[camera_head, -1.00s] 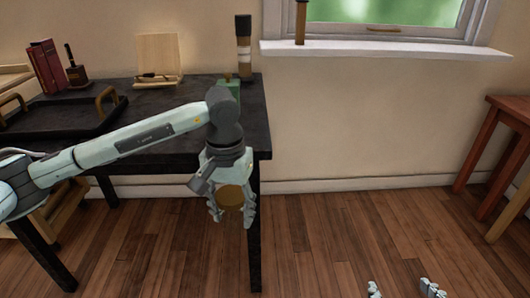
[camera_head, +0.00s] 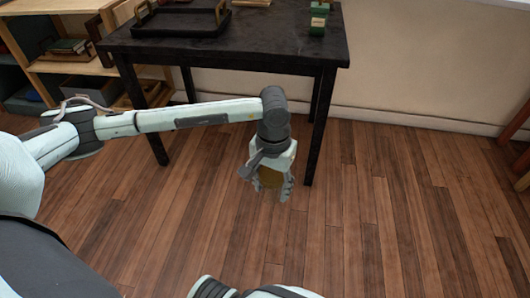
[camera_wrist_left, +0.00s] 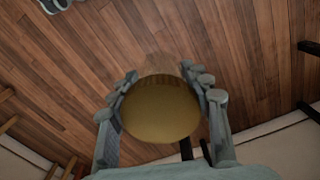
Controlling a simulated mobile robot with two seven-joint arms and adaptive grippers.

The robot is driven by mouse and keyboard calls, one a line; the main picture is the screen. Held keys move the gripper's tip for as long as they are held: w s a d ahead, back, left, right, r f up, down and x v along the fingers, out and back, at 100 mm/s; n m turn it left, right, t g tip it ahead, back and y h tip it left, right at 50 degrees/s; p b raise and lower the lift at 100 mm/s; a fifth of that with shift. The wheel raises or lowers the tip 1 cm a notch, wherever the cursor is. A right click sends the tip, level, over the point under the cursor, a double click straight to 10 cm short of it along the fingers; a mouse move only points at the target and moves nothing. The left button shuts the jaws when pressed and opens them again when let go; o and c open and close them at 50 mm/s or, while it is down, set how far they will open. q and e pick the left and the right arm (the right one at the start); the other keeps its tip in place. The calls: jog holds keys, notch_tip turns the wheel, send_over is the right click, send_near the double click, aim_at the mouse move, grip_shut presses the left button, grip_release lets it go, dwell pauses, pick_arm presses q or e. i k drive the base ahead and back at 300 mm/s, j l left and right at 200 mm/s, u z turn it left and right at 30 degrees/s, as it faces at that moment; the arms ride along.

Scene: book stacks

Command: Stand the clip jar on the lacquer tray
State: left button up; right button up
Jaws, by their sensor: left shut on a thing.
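My left gripper (camera_head: 271,190) is shut on the clip jar (camera_head: 270,178), in front of the dark table's right front leg and lower than its top. In the left wrist view the jar's round golden-brown top (camera_wrist_left: 160,110) sits between the two fingers (camera_wrist_left: 161,100); the rest of the jar is mostly hidden. The black lacquer tray (camera_head: 180,32), with brown handles, lies on the table, up and left of the gripper and apart from it. My right gripper is not clear; only pale pieces of my own body show at the bottom edge.
The dark table (camera_head: 265,50) has bare top between the tray and a green item (camera_head: 318,22) near its right end. A wooden shelf (camera_head: 70,65) with books and boxes stands at the left. The wooden floor (camera_head: 400,220) is open at the right.

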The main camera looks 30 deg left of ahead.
aim_at(172, 21)
jog(key=i+j+z, duration=0.1)
jog(key=j, duration=1.5)
jog(key=j+z, duration=0.15)
jog(key=j, duration=1.5)
jog(key=i, duration=0.05)
